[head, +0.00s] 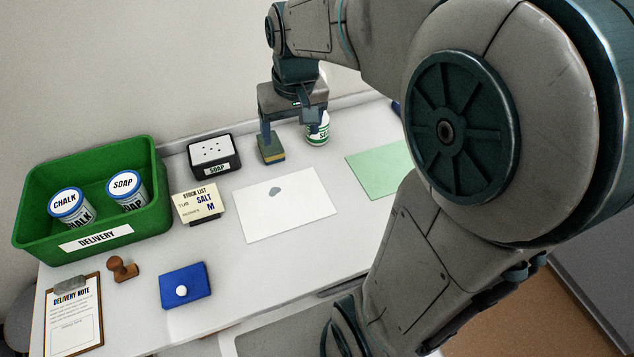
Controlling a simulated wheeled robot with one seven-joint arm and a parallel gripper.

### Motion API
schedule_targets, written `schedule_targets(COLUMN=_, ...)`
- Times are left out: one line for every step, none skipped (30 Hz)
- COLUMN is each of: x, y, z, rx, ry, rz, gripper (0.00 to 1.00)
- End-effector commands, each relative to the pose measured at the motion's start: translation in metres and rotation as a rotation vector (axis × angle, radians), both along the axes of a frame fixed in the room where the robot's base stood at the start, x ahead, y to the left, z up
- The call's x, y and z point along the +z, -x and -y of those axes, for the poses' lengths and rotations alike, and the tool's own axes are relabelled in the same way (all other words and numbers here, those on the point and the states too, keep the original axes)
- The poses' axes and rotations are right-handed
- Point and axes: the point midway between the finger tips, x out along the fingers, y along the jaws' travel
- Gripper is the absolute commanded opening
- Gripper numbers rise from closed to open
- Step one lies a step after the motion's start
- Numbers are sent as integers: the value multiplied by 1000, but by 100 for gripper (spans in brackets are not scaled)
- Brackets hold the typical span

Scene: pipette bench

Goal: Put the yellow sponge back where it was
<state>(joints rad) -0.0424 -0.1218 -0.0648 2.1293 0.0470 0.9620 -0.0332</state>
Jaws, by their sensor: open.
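The yellow sponge (271,154), a small block with a darker grey-green top, rests on the white bench behind the white sheet. My gripper (292,136) is open above the back of the bench. Its left finger comes down over the sponge's top, partly hiding it; I cannot tell whether they touch. Its right finger comes down in front of a white tub with green lettering (317,138), partly hiding it. Nothing shows between the fingers.
A black box marked SOAP (214,157) and a stock list card (198,203) stand to the left. A green DELIVERY crate (95,237) holds two tubs. The white sheet (285,205) bears a grey-green spot. A pale green sheet (378,170) lies right. A blue pad (190,280) lies in front.

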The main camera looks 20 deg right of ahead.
Motion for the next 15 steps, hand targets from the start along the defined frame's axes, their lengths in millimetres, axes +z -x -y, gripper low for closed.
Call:
schedule_targets(x=3, y=20, z=0, rx=1, ry=2, rz=15, gripper=76)
schedule_targets(x=3, y=32, z=0, rx=1, ry=5, rz=23, gripper=76)
schedule_targets(x=3, y=46, z=0, rx=3, ry=8, rz=33, gripper=76)
schedule_targets(x=2, y=57, z=-1, rx=4, ry=12, rz=41, gripper=76)
schedule_targets(x=1, y=67, z=-1, rx=6, ry=15, rz=48, gripper=76)
schedule_targets(x=-1, y=80, z=-1, rx=7, ry=18, rz=57, gripper=76)
schedule_targets(x=-3, y=89, z=-1, rx=8, ry=22, rz=63, gripper=76)
schedule_targets(x=-5, y=97, z=-1, rx=8, ry=25, rz=68, gripper=76)
schedule_targets(x=-7, y=107, z=-1, rx=9, ry=28, rz=75, gripper=76)
schedule_targets(x=-9, y=113, z=-1, rx=11, ry=31, rz=80, gripper=76)
schedule_targets(x=-11, y=119, z=-1, rx=11, ry=35, rz=84, gripper=76)
schedule_targets(x=-13, y=125, z=-1, rx=11, ry=38, rz=87, gripper=76)
schedule_targets(x=-14, y=129, z=-1, rx=12, ry=40, rz=91, gripper=76)
schedule_targets(x=-16, y=132, z=-1, rx=11, ry=42, rz=93, gripper=76)
schedule_targets(x=-17, y=135, z=-1, rx=12, ry=43, rz=95, gripper=76)
